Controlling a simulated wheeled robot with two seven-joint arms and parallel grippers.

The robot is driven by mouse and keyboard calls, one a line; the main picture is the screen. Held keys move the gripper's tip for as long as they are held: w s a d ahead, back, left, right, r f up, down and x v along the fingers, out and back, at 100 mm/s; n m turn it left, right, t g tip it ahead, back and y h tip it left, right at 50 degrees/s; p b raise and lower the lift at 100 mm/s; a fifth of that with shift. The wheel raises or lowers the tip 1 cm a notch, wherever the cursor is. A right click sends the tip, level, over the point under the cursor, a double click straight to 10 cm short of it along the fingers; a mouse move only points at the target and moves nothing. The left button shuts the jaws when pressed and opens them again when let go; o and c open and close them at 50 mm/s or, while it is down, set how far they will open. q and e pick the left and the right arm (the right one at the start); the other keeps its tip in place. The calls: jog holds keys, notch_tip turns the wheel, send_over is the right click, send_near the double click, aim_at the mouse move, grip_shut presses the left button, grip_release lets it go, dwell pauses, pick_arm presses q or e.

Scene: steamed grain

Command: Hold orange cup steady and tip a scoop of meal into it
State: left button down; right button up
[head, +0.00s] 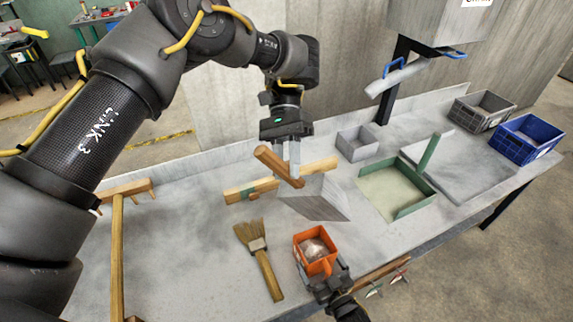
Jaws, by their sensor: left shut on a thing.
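My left gripper (292,152) is shut on the brown wooden handle (272,160) of a grey metal scoop (318,200). The scoop hangs tilted above the table, behind the orange cup in the picture. Whether meal is in it I cannot tell. The square orange cup (299,250) stands upright near the table's front edge, with some pale brownish matter (314,247) inside. My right gripper (331,279) is at the cup's near side, by its orange handle. Its fingers are too small and dark to show whether they close on it.
A brush (252,238) lies left of the cup, and a wooden bar (250,190) behind the scoop. A green-edged tray (385,190), small grey box (357,143), grey crate (483,108) and blue crate (524,138) stand right. A wooden rake (117,230) lies left.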

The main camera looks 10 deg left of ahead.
jog(key=v, duration=1.2)
jog(key=shift+w, duration=0.1)
